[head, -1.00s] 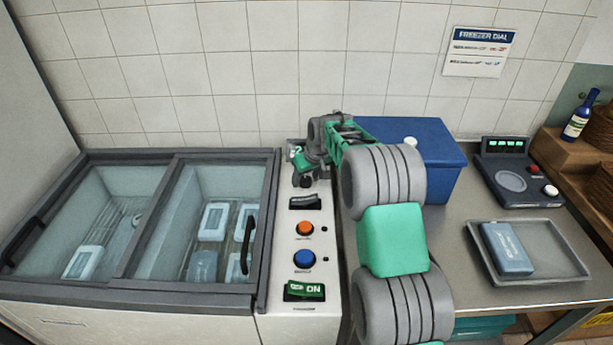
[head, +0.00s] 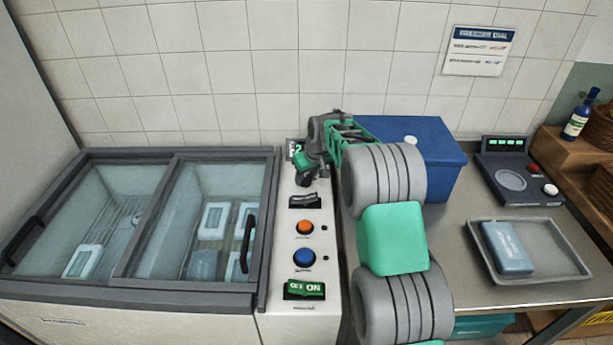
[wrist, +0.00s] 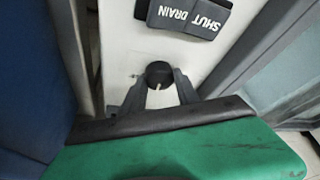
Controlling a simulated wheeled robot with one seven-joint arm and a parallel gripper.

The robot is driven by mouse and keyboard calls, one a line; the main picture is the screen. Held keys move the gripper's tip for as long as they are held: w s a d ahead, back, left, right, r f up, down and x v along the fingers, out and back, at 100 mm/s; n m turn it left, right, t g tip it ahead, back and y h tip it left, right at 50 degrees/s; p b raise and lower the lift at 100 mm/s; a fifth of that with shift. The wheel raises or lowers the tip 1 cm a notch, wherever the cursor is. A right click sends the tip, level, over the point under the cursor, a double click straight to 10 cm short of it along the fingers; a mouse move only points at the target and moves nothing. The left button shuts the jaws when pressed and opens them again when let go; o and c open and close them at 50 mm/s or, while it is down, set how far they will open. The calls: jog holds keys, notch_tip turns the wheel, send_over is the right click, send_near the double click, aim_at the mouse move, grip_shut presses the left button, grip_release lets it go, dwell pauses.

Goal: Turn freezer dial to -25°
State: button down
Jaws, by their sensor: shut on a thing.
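The freezer dial (wrist: 159,73) is a round black knob with a pale pointer line, on the white control panel (head: 275,300) right of the freezer. My gripper (wrist: 158,82) is shut on the dial, with one finger on each side of the knob. In the head view my gripper (head: 304,180) is at the upper end of the panel and hides the dial. No scale marks around the dial can be read.
Below the dial are a black rocker switch (head: 305,201), marked SHUT DRAIN in the wrist view, an orange button (head: 305,227), a blue button (head: 304,257) and a green ON switch (head: 304,290). A blue box (head: 440,165) stands right of my arm. The glass-lidded freezer (head: 130,292) is left.

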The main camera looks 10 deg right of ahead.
jog(key=shift+m+b, duration=0.3)
jog(key=shift+m, duration=0.1)
jog(key=shift+a+m+h+b, duration=0.15)
jog(key=shift+m+h+b, duration=0.35)
jog(key=shift+m, duration=0.4)
jog(key=m+h, duration=0.1)
jog(key=m, duration=0.2)
jog(key=shift+a+m+b, duration=0.1)
jog(key=shift+m+b, duration=0.2)
jog(key=shift+b, duration=0.1)
jog(key=m+h, duration=0.1)
jog(key=m, duration=0.2)
jog(key=shift+r+h, duration=0.1)
jog(key=shift+h, duration=0.2)
jog(key=shift+m+g+h+p, duration=0.4)
jog(key=shift+m+p, duration=0.2)
jog(key=shift+m, duration=0.8)
jog(key=c, duration=0.9)
grip_release()
jog(key=shift+a, duration=0.1)
